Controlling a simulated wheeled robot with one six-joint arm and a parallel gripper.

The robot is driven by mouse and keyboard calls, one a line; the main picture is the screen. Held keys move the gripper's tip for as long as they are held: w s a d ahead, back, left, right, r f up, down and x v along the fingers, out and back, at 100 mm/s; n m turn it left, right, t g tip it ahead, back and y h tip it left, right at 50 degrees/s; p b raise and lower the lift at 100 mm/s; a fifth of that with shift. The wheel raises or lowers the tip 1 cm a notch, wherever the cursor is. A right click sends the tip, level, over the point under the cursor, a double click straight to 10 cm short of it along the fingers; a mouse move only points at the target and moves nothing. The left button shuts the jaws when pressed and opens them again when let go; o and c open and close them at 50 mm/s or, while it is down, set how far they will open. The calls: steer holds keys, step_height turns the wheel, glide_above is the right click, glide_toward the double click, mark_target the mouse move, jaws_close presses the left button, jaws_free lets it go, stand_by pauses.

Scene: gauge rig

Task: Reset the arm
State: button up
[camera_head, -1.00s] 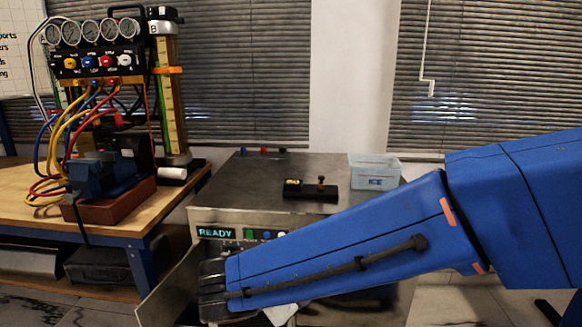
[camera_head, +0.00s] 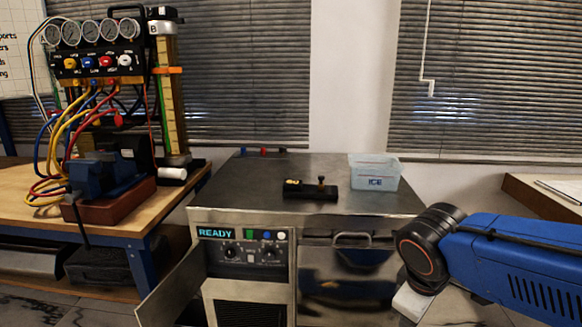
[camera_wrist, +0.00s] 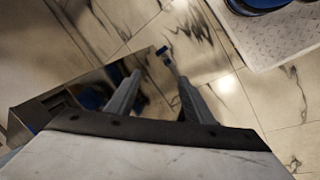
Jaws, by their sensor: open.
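My arm (camera_head: 520,250), blue with a dark round joint, is folded low at the right of the head view, right of the steel machine. My gripper (camera_wrist: 160,80) shows in the wrist view with its two grey fingers apart and nothing between them. It points down over the pale veined floor, and the shiny steel side of a cabinet lies below and left of the fingers. In the head view the fingers are hidden or out of frame.
The steel machine (camera_head: 260,220) shows READY and has an open door at lower left. On it are a black block (camera_head: 310,192) and a clear ICE bin (camera_head: 374,175). A wooden bench (camera_head: 180,200) with gauges and a blue vise (camera_head: 100,178) stands left. Another table (camera_head: 535,195) stands right.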

steer(key=s+d+m+t+y, duration=0.1)
steer(key=s+d+m+y, duration=0.1)
steer(key=s+m, duration=0.4)
steer(key=shift+d+r+m, duration=0.25)
steer(key=shift+d+m, duration=0.55)
steer(key=shift+m, duration=0.3)
